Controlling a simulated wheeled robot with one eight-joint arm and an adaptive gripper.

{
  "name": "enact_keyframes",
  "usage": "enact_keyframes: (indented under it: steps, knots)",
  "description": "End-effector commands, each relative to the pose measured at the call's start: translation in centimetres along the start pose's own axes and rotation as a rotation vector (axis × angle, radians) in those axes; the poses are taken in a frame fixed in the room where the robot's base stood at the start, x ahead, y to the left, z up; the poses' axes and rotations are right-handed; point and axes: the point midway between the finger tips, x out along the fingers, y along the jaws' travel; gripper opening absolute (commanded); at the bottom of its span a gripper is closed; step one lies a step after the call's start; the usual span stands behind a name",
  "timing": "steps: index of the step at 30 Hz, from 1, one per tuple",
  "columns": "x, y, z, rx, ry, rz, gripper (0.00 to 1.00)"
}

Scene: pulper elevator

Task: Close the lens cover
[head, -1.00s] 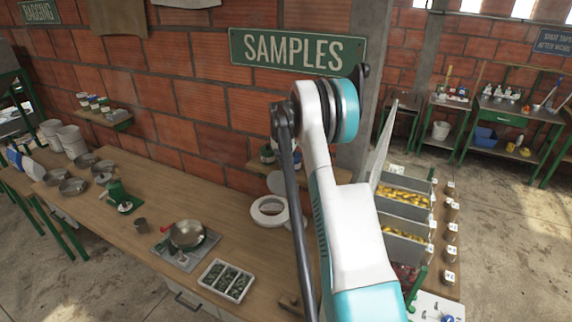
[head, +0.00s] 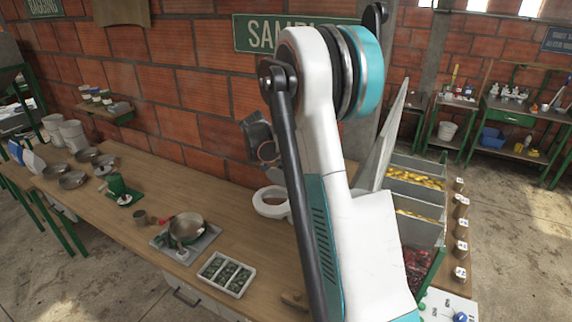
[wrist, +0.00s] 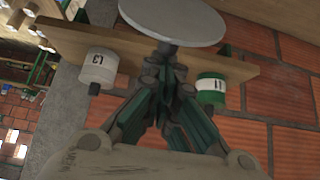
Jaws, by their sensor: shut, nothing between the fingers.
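The lens cover (wrist: 175,18) is a flat, pale grey disc at the top of the wrist view. My gripper (wrist: 168,52) is shut and empty, with its fingertips at the disc's near edge. I cannot tell whether they touch it. In the head view a white ring-shaped magnifier head (head: 271,202) sits over the bench, left of my arm. The cover is mostly hidden there behind my arm. The dark end of my gripper (head: 260,138) shows above the ring, in front of the brick wall.
A wall shelf (wrist: 225,66) with a white jar (wrist: 98,66) and a green-and-white jar (wrist: 211,88) is behind the cover. The bench holds a pan (head: 186,227) and a sample tray (head: 225,274). Bins (head: 416,185) stand right of my arm.

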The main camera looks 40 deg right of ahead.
Motion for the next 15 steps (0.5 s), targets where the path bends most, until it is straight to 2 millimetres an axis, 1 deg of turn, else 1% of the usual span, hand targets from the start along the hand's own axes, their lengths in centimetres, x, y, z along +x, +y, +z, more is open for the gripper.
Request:
enact_keyframes:
  steps: [1,9,15]
  knots:
    - [0.0,-0.1,1.2,-0.004,0.046,-0.002,0.00]
    - [-1.4,-0.1,4.2,-0.005,0.303,-0.003,0.00]
    - [-2.0,-0.1,6.5,-0.003,0.485,-0.003,0.00]
